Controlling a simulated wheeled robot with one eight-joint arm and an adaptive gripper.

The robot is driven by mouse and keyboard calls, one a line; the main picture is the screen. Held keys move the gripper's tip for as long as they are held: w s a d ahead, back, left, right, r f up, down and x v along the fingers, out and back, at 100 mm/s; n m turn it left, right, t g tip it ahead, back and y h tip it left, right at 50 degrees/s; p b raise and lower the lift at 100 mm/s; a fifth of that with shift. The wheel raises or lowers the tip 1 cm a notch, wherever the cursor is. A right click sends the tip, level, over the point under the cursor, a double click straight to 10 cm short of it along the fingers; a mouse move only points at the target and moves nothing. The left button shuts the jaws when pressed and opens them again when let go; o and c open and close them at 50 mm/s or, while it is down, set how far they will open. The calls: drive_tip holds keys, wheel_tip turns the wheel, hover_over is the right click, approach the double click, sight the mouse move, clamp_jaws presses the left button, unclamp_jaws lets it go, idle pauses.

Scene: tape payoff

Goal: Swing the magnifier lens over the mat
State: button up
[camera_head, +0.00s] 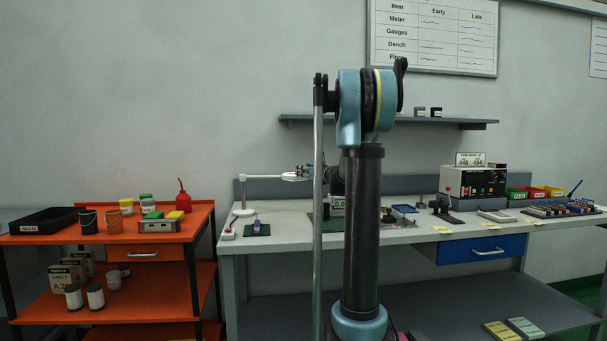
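The magnifier is a white lamp-like stand (243,212) at the left end of the workbench. Its arm reaches right to a round white lens head (294,177), held above the bench. A green mat (313,226) lies below and right of the lens head, largely hidden behind my arm. A small dark mat (262,232) with a purple item on it lies near the stand's base. My gripper (309,173) is at the right edge of the lens head, partly hidden by my arm. I cannot tell whether it touches the lens head or how its fingers stand.
A display unit (338,203) stands behind my arm. A white and red switch box (228,234) sits at the bench's left front. A wall shelf (440,122) hangs above. An orange cart (160,254) with bins and cans stands left. A meter box (472,183) stands right.

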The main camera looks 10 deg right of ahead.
drive_tip(key=shift+w+a, duration=0.3)
drive_tip(key=shift+w, duration=0.35)
drive_tip(key=shift+c, duration=0.4)
clamp_jaws()
drive_tip(key=shift+d, duration=0.1)
